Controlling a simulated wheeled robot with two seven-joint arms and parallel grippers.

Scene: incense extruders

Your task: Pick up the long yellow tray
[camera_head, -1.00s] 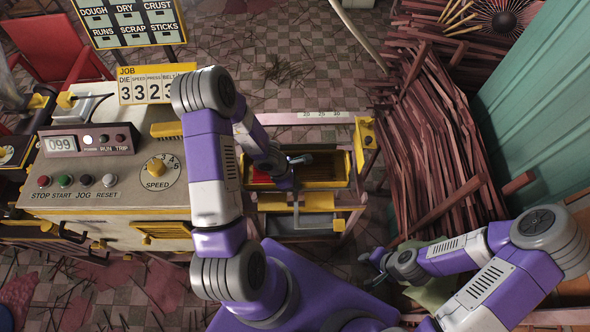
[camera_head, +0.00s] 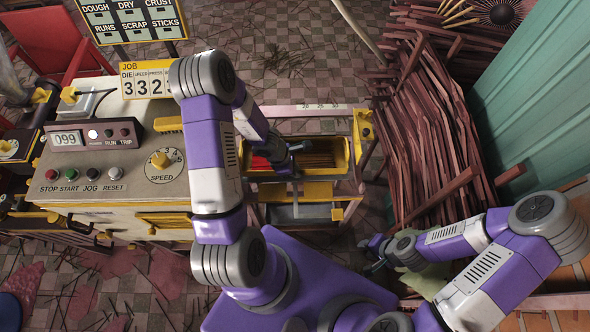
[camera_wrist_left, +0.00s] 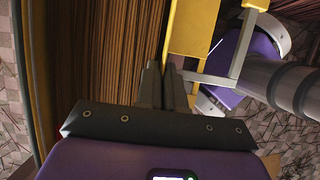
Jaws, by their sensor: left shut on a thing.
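The long yellow tray (camera_head: 341,155) lies across the conveyor frame in the middle of the head view, with brown sticks (camera_head: 318,160) in it. My left gripper (camera_head: 297,161) reaches over the tray's near side and is shut on its near wall. In the left wrist view, the two dark fingers (camera_wrist_left: 167,88) are close together at the yellow wall (camera_wrist_left: 190,28), with rows of brown sticks (camera_wrist_left: 115,50) beside them.
A control console (camera_head: 110,165) with buttons and a speed dial stands left of the tray. A large heap of brown sticks (camera_head: 425,130) lies to the right, by a teal panel (camera_head: 530,90). A yellow bracket (camera_head: 364,130) stands at the tray's right end.

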